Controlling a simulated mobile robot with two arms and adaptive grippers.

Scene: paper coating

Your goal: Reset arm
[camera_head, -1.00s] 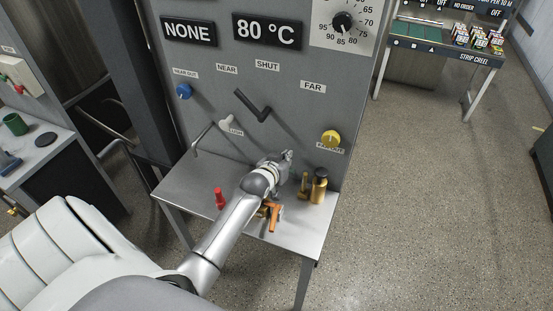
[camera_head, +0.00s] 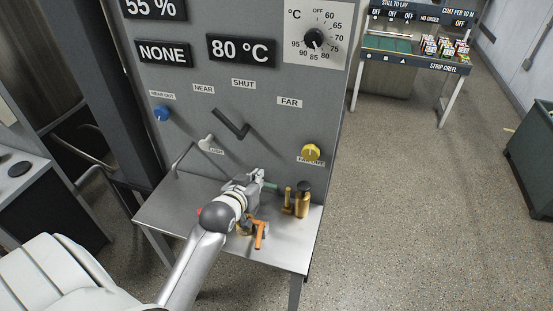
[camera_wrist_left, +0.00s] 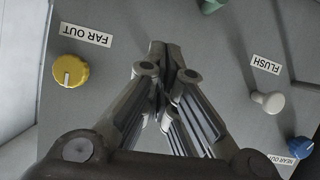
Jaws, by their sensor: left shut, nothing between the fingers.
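My left gripper (camera_head: 258,176) is above the metal shelf, in front of the grey panel. In the left wrist view its fingers (camera_wrist_left: 166,62) are together with nothing between them. The yellow FAR OUT knob (camera_head: 311,152) is right of it on the panel and shows in the wrist view (camera_wrist_left: 70,70). The white FLUSH knob (camera_head: 207,141) and blue NEAR OUT knob (camera_head: 160,113) are to its left. A green piece (camera_head: 271,186) shows just right of the gripper; I cannot tell whether they touch. My right gripper is not in view.
The metal shelf (camera_head: 285,250) holds a brass bottle with a dark top (camera_head: 303,200) and an orange-handled item (camera_head: 260,234). A red item is mostly hidden behind my arm. A dark lever (camera_head: 232,124) juts from the panel. Open floor lies to the right.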

